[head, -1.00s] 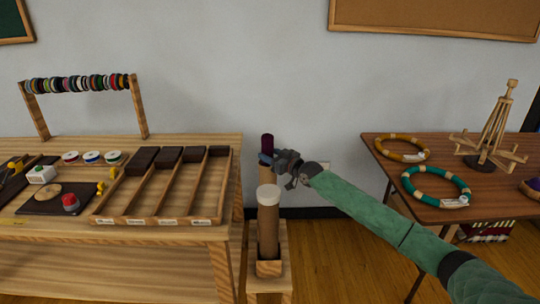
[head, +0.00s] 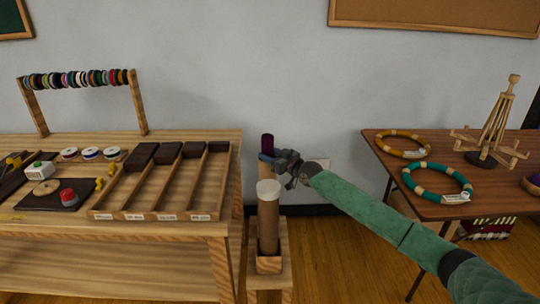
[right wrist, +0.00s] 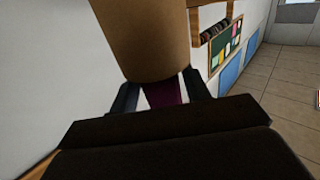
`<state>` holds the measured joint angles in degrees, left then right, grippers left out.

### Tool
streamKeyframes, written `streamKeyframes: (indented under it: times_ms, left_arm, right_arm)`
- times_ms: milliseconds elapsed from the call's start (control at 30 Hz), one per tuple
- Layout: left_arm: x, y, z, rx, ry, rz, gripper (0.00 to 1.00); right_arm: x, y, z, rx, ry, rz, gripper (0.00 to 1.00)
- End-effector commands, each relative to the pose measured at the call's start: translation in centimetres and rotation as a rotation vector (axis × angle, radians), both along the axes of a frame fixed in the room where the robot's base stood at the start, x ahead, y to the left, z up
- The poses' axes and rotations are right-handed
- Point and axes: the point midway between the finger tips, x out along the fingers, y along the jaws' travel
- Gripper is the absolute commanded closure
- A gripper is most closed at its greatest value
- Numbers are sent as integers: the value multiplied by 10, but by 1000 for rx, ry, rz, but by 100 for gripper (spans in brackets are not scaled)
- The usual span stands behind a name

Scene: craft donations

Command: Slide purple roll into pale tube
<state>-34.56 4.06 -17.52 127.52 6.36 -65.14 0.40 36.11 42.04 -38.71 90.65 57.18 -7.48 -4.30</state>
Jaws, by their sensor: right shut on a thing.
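My right gripper (head: 268,158) is shut on a purple roll (head: 267,144), whose dark top stands above the fingers. In the right wrist view the purple roll (right wrist: 163,92) shows between the fingers. A tan tube (head: 264,172) shows just below the gripper in the head view, and a large tan tube end (right wrist: 150,40) fills the top of the wrist view. I cannot tell whether the roll is inside it. In front stands an upright tube with a pale top (head: 268,186), in a wooden stand (head: 268,264). My left gripper is out of view.
A wooden table (head: 190,233) at left carries a divided tray (head: 160,216), several spools and a bead rack (head: 75,79). A brown table (head: 440,207) at right holds two rings (head: 437,184) and a wooden rack (head: 495,125). Floor shows between the tables.

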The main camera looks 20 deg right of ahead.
Motion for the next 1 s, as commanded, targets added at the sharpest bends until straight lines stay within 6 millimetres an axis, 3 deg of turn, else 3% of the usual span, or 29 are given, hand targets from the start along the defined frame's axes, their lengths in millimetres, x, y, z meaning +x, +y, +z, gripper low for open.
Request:
streamKeyframes:
  times_ms: [333, 367, 467, 800, 1000]
  left_arm:
    - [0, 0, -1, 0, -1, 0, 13]
    - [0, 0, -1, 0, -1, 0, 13]
    - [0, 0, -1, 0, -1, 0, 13]
    - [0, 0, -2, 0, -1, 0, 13]
    - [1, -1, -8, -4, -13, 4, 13]
  right_arm:
    - [0, 0, 0, 0, -1, 0, 80]
    - [0, 0, 0, 0, -1, 0, 47]
    - [0, 0, 0, 0, -1, 0, 28]
    - [-2, -1, -1, 0, 0, 0, 28]
    - [-19, -11, -2, 0, 1, 0, 28]
